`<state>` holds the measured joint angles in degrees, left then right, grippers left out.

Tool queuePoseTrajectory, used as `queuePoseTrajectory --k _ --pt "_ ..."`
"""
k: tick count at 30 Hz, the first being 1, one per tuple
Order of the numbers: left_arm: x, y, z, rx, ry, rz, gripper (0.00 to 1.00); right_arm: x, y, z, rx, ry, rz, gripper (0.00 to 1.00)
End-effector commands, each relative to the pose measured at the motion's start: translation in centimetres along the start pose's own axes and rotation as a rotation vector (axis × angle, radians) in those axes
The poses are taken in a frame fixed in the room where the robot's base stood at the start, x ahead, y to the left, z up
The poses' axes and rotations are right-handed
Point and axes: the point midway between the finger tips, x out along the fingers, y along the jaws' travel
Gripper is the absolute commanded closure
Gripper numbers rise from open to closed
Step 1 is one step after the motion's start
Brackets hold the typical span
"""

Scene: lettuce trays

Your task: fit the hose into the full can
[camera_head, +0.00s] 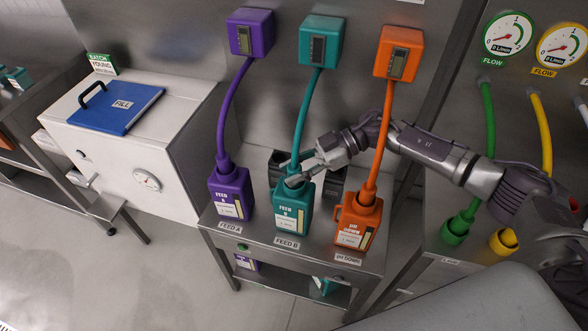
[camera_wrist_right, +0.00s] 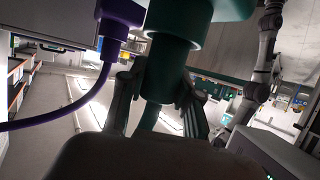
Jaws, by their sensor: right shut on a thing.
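The teal FEED B can (camera_head: 291,213) stands upright on the metal stand between a purple and an orange can. A teal hose (camera_head: 301,115) runs from the teal pump box (camera_head: 320,42) down to the can's neck. My right gripper (camera_head: 300,176) is shut on the lower end of this hose, right at the can's top. In the right wrist view, its fingers (camera_wrist_right: 157,92) lie on either side of the teal hose end (camera_wrist_right: 165,58), close against the teal can (camera_wrist_right: 215,8). My left gripper does not show.
The purple FEED A can (camera_head: 231,190) and orange pH DOWN can (camera_head: 357,222) stand close on either side with their hoses attached. A dark holder (camera_head: 332,180) is behind. A lower shelf (camera_head: 290,287) holds more cans. A white box with a blue FULL lid (camera_head: 116,106) stands left.

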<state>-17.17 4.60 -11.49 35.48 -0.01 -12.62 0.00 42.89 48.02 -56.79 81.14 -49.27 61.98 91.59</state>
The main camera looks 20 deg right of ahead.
Motion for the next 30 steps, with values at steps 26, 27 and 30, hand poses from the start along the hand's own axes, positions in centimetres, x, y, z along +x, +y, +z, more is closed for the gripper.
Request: queuePoseTrajectory --k 26,27,30 --pt "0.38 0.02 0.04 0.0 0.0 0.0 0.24 0.34 -0.01 0.94 0.001 0.0 0.0 0.57" --pt "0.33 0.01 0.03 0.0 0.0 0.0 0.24 0.21 0.0 0.92 0.001 -0.001 0.0 0.57" --pt "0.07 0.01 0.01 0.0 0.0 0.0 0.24 -0.47 0.05 0.89 0.002 -0.002 0.002 0.57"
